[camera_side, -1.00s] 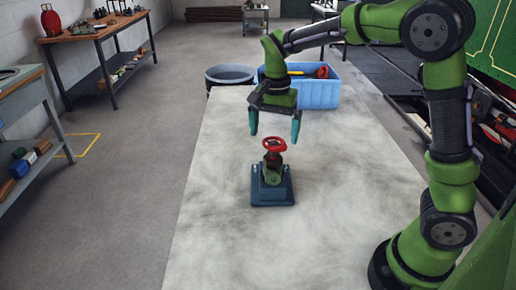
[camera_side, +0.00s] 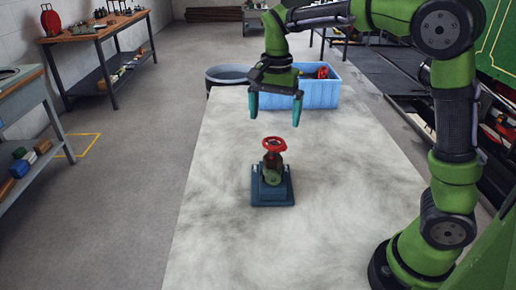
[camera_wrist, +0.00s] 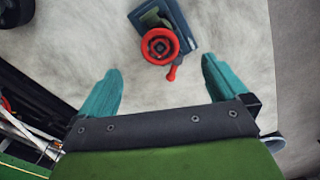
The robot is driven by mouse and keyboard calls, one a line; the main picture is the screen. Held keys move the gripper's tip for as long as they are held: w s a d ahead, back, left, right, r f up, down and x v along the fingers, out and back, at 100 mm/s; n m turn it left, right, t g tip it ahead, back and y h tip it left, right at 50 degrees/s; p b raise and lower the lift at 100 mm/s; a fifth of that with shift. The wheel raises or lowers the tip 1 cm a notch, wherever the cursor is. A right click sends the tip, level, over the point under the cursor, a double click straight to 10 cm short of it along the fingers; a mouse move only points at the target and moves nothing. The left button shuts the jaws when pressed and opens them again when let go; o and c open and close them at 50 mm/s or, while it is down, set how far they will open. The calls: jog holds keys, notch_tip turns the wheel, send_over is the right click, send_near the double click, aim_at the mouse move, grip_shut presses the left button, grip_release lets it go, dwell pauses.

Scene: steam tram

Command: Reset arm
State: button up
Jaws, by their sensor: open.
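My gripper (camera_side: 276,107) is open and empty, its teal fingers pointing down and well apart. It hangs in the air above and a little behind the valve. The valve has a red handwheel (camera_side: 274,144) on a blue-grey base (camera_side: 273,192) that stands upright on the pale table. In the wrist view the red handwheel (camera_wrist: 160,46) lies at the top, beyond the gap between the two fingertips of my gripper (camera_wrist: 162,75). The fingers do not touch it. Part of the base (camera_wrist: 181,18) shows behind the wheel.
A blue crate (camera_side: 320,95) with red and yellow things in it stands at the table's far end. A dark round tub (camera_side: 228,74) is left of it. The pale table (camera_side: 215,225) is clear around the valve. Workbenches (camera_side: 95,32) stand at the left.

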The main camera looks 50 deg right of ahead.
dwell(0.3)
jog(key=shift+w, duration=0.15)
jog(key=shift+s+a+f+n, duration=0.1)
jog(key=shift+f+n, duration=0.25)
jog(key=shift+n, duration=0.1)
jog(key=shift+s+a+f+n, duration=0.1)
jog(key=shift+f+n, duration=0.2)
jog(key=shift+n, duration=0.15)
jog(key=s+a+r+n+t+y, duration=0.1)
jog(key=s+a+n+t, duration=0.1)
jog(key=s, duration=0.6)
jog(key=s+a+r+n+t+y, duration=0.1)
jog(key=s+a+n+t, duration=0.1)
jog(key=s+n+t, duration=0.3)
jog(key=s, duration=0.3)
jog(key=shift+s+a+r+n, duration=0.25)
jog(key=shift+s+n, duration=0.1)
jog(key=shift+n, duration=0.05)
